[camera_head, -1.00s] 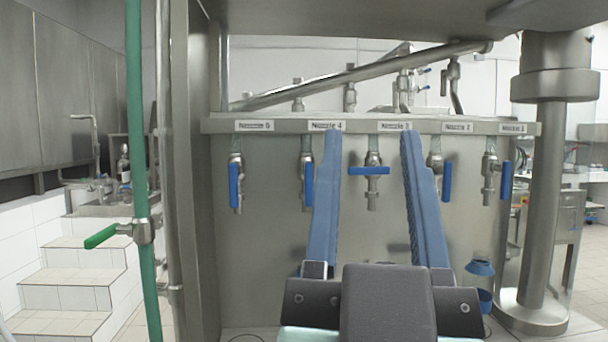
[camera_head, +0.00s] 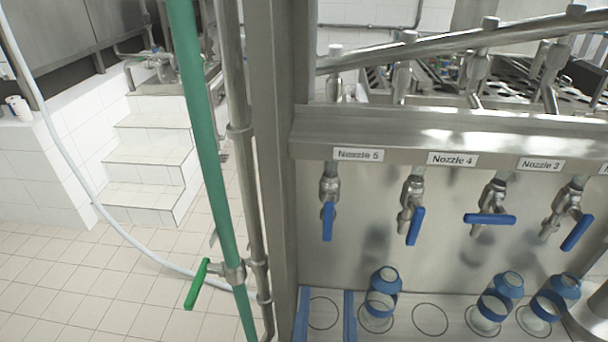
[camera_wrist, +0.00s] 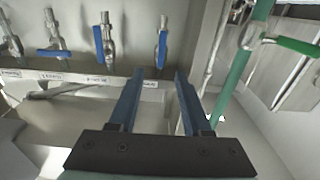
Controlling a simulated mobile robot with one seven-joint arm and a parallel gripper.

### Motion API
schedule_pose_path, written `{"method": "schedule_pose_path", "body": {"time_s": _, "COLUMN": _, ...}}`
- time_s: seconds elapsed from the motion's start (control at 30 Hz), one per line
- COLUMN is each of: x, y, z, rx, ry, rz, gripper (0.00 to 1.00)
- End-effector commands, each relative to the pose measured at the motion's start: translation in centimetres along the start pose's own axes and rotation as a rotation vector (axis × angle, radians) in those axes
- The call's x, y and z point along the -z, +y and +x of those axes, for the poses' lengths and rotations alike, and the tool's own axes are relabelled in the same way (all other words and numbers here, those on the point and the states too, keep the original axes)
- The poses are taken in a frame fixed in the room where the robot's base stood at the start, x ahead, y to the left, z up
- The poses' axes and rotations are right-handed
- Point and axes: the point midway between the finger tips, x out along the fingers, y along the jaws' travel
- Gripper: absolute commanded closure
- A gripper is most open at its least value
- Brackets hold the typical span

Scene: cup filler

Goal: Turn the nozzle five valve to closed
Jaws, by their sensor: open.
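The nozzle five valve (camera_head: 328,190) hangs under the label "Nozzle 5" at the left end of the steel rail. Its blue handle (camera_head: 328,222) points straight down, in line with the pipe. My gripper (camera_head: 326,292) shows only as two blue fingers at the bottom of the head view, apart and empty, below this handle. In the wrist view, which is upside down, the nozzle five handle (camera_wrist: 162,48) appears between and just beyond the open fingertips (camera_wrist: 158,72). I see no contact.
The nozzle four handle (camera_head: 416,226) hangs close by on the right; the nozzle three handle (camera_head: 490,219) is crosswise. Blue-topped cups (camera_head: 383,290) stand below on the steel shelf. A steel post (camera_head: 272,150) and a green pipe (camera_head: 205,130) with a green handle (camera_head: 197,285) stand left.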

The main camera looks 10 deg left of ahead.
Motion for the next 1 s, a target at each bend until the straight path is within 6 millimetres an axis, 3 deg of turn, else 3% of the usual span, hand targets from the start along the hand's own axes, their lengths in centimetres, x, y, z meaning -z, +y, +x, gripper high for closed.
{"method": "schedule_pose_path", "body": {"time_s": 0.17, "x": -0.2, "y": 0.0, "z": -0.3, "rx": 0.0, "ry": -0.022, "rz": -0.002, "gripper": 0.51}}
{"method": "schedule_pose_path", "body": {"time_s": 0.37, "x": -0.6, "y": 0.0, "z": 1.0, "rx": 0.001, "ry": -0.017, "rz": -0.002, "gripper": 0.51}}
{"method": "schedule_pose_path", "body": {"time_s": 0.8, "x": -0.7, "y": 0.0, "z": 4.9, "rx": 0.002, "ry": -0.015, "rz": -0.001, "gripper": 0.51}}
{"method": "schedule_pose_path", "body": {"time_s": 1.0, "x": 0.0, "y": 0.0, "z": 8.8, "rx": 0.001, "ry": -0.021, "rz": -0.002, "gripper": 0.51}}
